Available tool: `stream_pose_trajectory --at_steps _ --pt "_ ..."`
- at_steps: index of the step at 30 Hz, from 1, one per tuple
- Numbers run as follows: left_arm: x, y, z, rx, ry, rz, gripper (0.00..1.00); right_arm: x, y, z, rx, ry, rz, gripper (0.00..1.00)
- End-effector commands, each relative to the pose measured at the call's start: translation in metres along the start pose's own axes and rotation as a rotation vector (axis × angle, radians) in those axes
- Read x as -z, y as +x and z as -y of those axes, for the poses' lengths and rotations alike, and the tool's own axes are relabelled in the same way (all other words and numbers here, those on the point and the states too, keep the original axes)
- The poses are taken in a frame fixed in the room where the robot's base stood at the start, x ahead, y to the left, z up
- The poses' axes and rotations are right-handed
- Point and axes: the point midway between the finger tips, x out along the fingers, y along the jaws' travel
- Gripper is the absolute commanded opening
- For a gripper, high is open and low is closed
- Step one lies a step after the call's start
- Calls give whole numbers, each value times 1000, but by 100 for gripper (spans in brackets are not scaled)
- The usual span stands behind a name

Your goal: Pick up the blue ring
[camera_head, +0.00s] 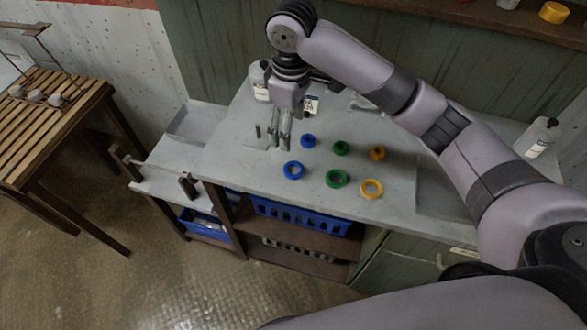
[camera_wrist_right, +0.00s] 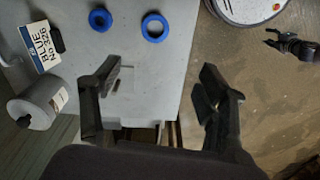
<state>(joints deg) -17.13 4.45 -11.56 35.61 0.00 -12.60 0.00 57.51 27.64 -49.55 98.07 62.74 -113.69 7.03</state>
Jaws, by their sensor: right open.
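Two blue rings lie flat on the grey worktop: one nearer the front edge (camera_head: 293,170) and one farther back (camera_head: 308,141). In the right wrist view, they show at the top as a wide-holed ring (camera_wrist_right: 155,27) and a smaller-holed ring (camera_wrist_right: 100,19). My right gripper (camera_head: 279,141) is open and empty, fingers pointing down, above the worktop to the left of both rings. Its fingers (camera_wrist_right: 160,95) also show in the wrist view, apart from the rings. A dark gripper-like shape (camera_wrist_right: 290,43) at the right there may be my left gripper; its jaws are unclear.
Green rings (camera_head: 337,178) and yellow rings (camera_head: 372,188) lie right of the blue ones. A card reading BLUE No 326 (camera_wrist_right: 41,46) stands near a grey bottle (camera_wrist_right: 38,104). A rail on posts (camera_head: 155,170) is at the left. Blue crates (camera_head: 300,214) sit below the worktop.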

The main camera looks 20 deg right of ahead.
Motion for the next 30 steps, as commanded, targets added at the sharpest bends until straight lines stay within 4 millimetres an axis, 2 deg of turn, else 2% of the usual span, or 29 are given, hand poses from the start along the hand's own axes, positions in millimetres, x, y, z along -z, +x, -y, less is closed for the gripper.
stream_pose_trajectory --at_steps 2,5,8,15,21,30 --pt "0 0 0 0 0 0 40 -1 -9 -7 -7 7 14 68" --pt "0 -2 0 0 0 1 40 -2 -8 -10 -8 10 24 68" --pt "0 -5 0 1 0 1 40 -4 6 -10 -5 10 27 68" --pt "0 -16 2 2 -1 2 40 -5 59 -10 -6 10 26 68" --pt "0 -22 2 3 -1 3 40 -5 95 -10 -6 9 23 68" --pt "1 -30 3 3 -2 3 40 -6 118 -10 -7 10 24 68"
